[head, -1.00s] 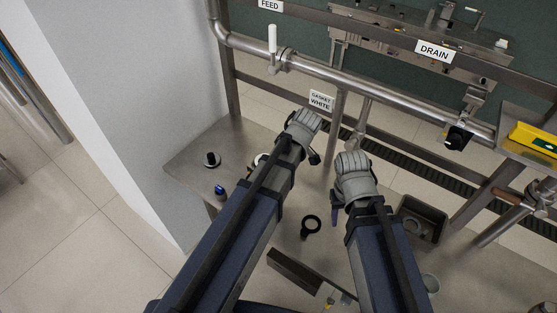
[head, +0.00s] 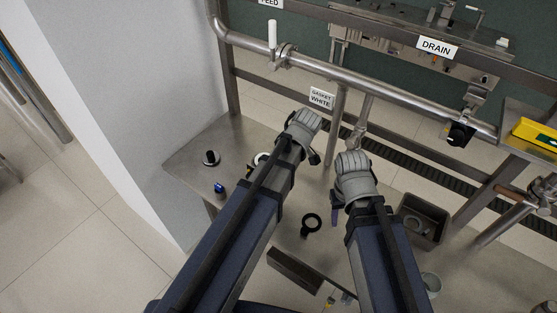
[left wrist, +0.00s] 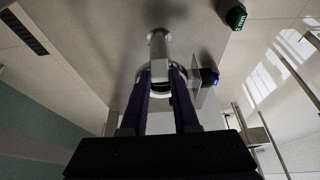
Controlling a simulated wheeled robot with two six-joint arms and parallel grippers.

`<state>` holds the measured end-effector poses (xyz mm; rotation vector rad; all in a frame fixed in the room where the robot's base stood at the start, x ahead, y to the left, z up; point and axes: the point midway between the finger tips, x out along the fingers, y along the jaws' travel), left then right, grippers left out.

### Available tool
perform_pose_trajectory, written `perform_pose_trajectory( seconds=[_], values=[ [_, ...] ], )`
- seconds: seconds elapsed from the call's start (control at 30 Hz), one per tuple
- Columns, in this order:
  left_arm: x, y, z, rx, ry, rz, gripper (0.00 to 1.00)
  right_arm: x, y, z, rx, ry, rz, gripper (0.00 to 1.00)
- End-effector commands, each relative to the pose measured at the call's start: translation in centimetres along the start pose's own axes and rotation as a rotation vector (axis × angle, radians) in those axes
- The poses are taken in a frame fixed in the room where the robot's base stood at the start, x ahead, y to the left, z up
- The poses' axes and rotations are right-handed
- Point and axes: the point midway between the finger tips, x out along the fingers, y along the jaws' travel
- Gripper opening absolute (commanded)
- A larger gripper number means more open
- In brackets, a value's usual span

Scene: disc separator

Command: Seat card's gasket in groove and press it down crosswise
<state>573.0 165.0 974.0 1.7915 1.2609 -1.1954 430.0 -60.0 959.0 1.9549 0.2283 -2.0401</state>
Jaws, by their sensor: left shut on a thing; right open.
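The card (head: 321,97) reads "GASKET WHITE" and hangs on the frame behind the bench. My left gripper (left wrist: 160,77) points down at the bench, with its fingertips on either side of a pale ring (left wrist: 144,73) with a dark inside. It is shut on this ring part; I cannot tell whether that is the gasket, or see the groove. A pale ring edge (head: 260,158) shows beside my left arm in the head view, mostly hidden. My right gripper (head: 336,214) is open and empty above the bench, left of the bin.
A black ring with a tab (head: 311,224) lies on the bench between my arms. A dark bin (head: 440,222) with ring parts stands at right, a cup (head: 431,284) below it. A black knobbed part (head: 210,158) and a blue part (head: 219,188) lie at left. Pipes run behind.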

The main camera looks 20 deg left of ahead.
Motion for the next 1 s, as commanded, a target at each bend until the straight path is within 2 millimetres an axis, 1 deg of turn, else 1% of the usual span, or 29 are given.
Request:
perform_pose_trajectory(
  seconds=[0.17,0.43,0.47,0.7,0.77,1.0],
  values=[
    [0.09,0.00,0.04,0.000,-0.001,0.000,0.00,0.09,-0.01,-0.01,0.000,0.000,0.000,0.50],
    [0.78,0.00,0.33,0.000,-0.001,0.000,0.00,0.84,-0.08,-0.05,0.000,0.000,0.000,0.50],
    [0.67,0.00,0.28,0.000,-0.001,0.000,0.31,0.71,-0.07,-0.04,0.000,0.000,0.000,0.50],
    [0.60,0.00,0.25,0.000,-0.001,0.000,0.58,0.64,-0.06,-0.04,0.000,0.000,0.000,0.50],
    [0.60,0.00,0.25,0.000,-0.001,0.000,0.64,0.64,-0.06,-0.04,0.000,0.000,0.000,0.50],
    [0.58,0.00,0.25,0.000,-0.001,0.000,0.64,0.62,-0.06,-0.03,0.000,0.000,0.000,0.50]
  ],
)
